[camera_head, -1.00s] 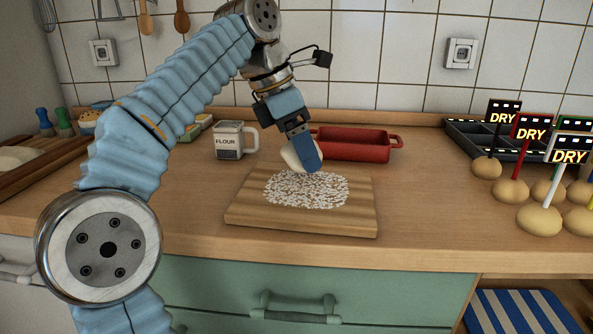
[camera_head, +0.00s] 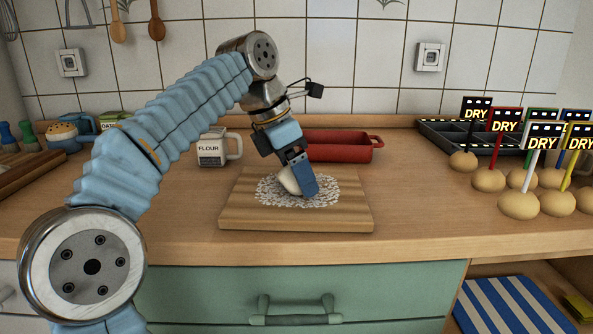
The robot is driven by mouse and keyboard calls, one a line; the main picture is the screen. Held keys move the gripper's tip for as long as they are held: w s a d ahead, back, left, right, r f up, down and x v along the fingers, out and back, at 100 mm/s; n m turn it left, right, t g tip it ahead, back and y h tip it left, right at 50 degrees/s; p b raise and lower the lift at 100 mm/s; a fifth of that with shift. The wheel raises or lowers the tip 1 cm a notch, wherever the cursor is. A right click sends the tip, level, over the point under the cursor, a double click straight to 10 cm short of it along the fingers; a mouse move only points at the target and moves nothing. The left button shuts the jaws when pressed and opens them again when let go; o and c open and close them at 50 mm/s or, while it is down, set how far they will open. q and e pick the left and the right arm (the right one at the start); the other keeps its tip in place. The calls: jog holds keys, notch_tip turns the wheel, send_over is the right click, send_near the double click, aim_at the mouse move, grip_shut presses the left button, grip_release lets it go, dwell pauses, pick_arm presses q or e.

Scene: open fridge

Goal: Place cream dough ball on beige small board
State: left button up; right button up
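The cream dough ball (camera_head: 288,181) is partly hidden behind the blue fingers of my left gripper (camera_head: 300,183). The gripper is shut on it, low over the beige small board (camera_head: 240,218). The board lies on the counter, with a patch of white flour (camera_head: 268,190) on its top. The ball is over the flour patch; I cannot tell whether it touches the board. My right gripper is not in view.
A flour mug (camera_head: 211,149) and a red baking dish (camera_head: 340,147) stand behind the board. Several dough balls with "DRY" signs (camera_head: 518,204) stand at the right, before a dark divided tray (camera_head: 450,134). The counter between them and the board is clear.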

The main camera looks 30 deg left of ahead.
aim_at(286, 167)
pick_arm(q)
jog(key=shift+o, duration=1.3)
jog(key=p+v, duration=0.2)
jog(key=v, duration=0.4)
jog(key=shift+w+r, duration=0.1)
jog(key=shift+v, duration=0.85)
